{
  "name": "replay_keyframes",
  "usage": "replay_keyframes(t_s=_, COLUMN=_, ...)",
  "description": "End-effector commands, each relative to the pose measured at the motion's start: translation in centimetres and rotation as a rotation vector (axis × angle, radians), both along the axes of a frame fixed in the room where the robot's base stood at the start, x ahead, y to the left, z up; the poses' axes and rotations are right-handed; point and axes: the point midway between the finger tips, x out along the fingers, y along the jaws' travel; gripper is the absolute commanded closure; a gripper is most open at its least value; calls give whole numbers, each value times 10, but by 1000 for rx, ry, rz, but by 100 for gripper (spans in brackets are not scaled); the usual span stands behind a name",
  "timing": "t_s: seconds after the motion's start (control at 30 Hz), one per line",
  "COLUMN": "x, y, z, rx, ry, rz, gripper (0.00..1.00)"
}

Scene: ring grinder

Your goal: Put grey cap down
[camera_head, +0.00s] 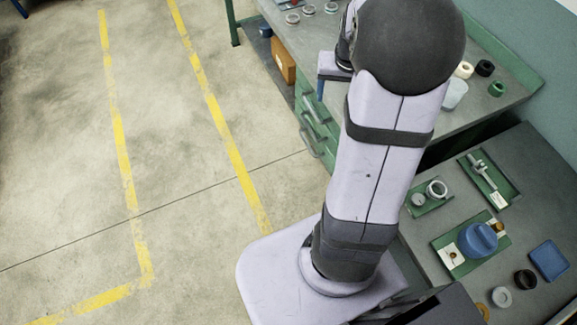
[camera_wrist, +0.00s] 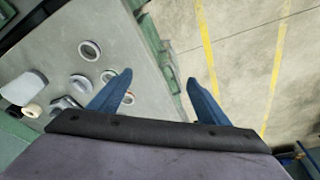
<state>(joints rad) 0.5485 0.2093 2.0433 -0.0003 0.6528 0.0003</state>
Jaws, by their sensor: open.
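My gripper (camera_wrist: 160,77) is open, with nothing between its two blue fingers in the wrist view. In the head view the gripper (camera_head: 320,88) shows only in part beside the green bench, mostly hidden by my arm. Several small round grey and whitish parts lie on the grey bench top. In the wrist view one round part (camera_wrist: 89,50) lies left of the fingers, and another (camera_wrist: 81,83) lies closer to the left finger. A third (camera_wrist: 128,97) lies partly behind that finger. I cannot tell which of these is the grey cap.
A pale tapered cup (camera_wrist: 25,87) stands on the bench, also in the head view (camera_head: 454,94). Black (camera_head: 485,68) and green (camera_head: 496,89) rings are near it. A second table holds a blue round part (camera_head: 478,240) on a green tray (camera_head: 445,241). The floor at left is clear.

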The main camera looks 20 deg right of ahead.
Motion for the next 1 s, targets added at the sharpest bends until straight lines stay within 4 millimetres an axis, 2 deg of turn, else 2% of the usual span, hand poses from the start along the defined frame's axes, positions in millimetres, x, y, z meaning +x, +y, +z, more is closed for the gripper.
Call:
replay_keyframes(t_s=0.03, x=-7, y=43, z=-2, rx=15, ry=26, rz=86, gripper=30)
replay_keyframes(t_s=0.1, x=-24, y=90, z=-7, rx=32, ry=66, rz=185, gripper=30)
replay_keyframes(t_s=0.2, x=-54, y=144, z=-15, rx=49, ry=119, rz=314, gripper=30)
replay_keyframes(t_s=0.33, x=-94, y=188, z=-24, rx=60, ry=179, rz=441, gripper=30)
replay_keyframes(t_s=0.43, x=-116, y=205, z=-29, rx=63, ry=208, rz=504, gripper=30)
replay_keyframes(t_s=0.57, x=-130, y=214, z=-32, rx=64, ry=227, rz=541, gripper=30)
replay_keyframes(t_s=1.0, x=-132, y=215, z=-35, rx=65, ry=230, rz=545, gripper=30)
